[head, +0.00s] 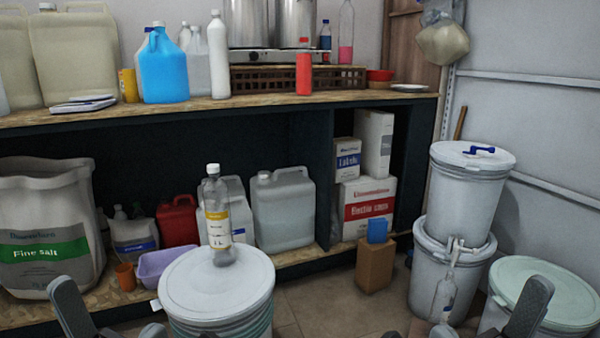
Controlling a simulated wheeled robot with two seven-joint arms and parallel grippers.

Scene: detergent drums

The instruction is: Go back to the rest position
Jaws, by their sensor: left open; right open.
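My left gripper (110,325) is at the bottom left edge of the head view, its fingers spread and nothing seen between them. My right gripper (488,324) is at the bottom right, also spread and empty, partly cut off by the frame. A clear bottle (215,215) with a white cap and a yellow and white label stands upright on the lid of a white drum (188,290). This drum is to the right of my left gripper. Two white drums are stacked at the right, the upper (468,190) on the lower (430,275). A drum with a pale green lid (540,285) stands behind my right gripper.
A shelf unit (330,105) runs along the back, with jugs and bottles on top. Its lower level holds a salt sack (45,225), canisters and boxes. A blue item (377,230) sits on a brown box (375,265). Bare floor (330,305) shows between the drums.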

